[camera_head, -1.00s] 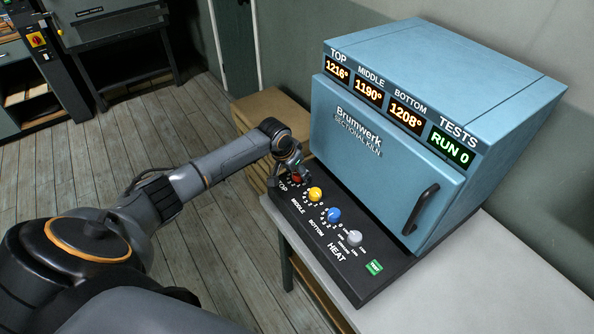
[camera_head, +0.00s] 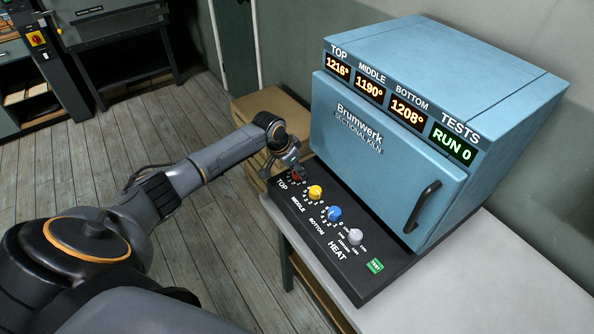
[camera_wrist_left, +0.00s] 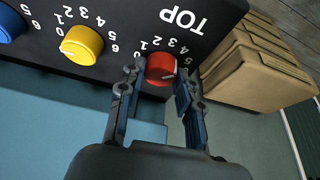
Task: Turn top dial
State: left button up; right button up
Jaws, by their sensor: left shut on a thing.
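The red top dial (camera_wrist_left: 161,69) sits on the kiln's black control panel (camera_wrist_left: 110,60), beside the printed word TOP. In the head view the red dial (camera_head: 297,175) shows only in part under my left gripper (camera_head: 292,166). In the left wrist view the two fingers of my left gripper (camera_wrist_left: 160,88) stand on either side of the red dial, shut on it. A light pointer mark shows on the dial, near the figures. The TOP display (camera_head: 337,68) reads 1216°. My right gripper is not in view.
The yellow middle dial (camera_head: 315,193), blue bottom dial (camera_head: 334,214), grey heat knob (camera_head: 354,237) and green button (camera_head: 375,266) line the panel. The blue kiln (camera_head: 400,150) stands right behind the panel. Cardboard-coloured boxes (camera_head: 270,105) stand beyond the dial's end. The tests display (camera_head: 452,146) reads RUN 0.

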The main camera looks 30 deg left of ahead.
pick_arm(q)
jog(key=m+h+b, duration=0.1)
jog(key=m+b, duration=0.1)
jog(key=m+g+b, duration=0.1)
jog(key=m+b, duration=0.1)
jog(key=m, duration=0.1)
jog(key=shift+w+a+f+h, duration=0.15)
jog(key=shift+f+h, duration=0.05)
jog(key=shift+h, duration=0.2)
jog(key=m+g+b, duration=0.1)
jog(key=m+b, duration=0.2)
jog(key=shift+m+h, duration=0.3)
jog(key=shift+r+m+g+b, duration=0.15)
jog(key=shift+m+g+b, duration=0.25)
jog(key=shift+m+b, duration=0.1)
jog(key=o, duration=1.1)
jog(key=shift+o, duration=0.2)
jog(key=v, duration=1.2)
jog(key=shift+a, duration=0.15)
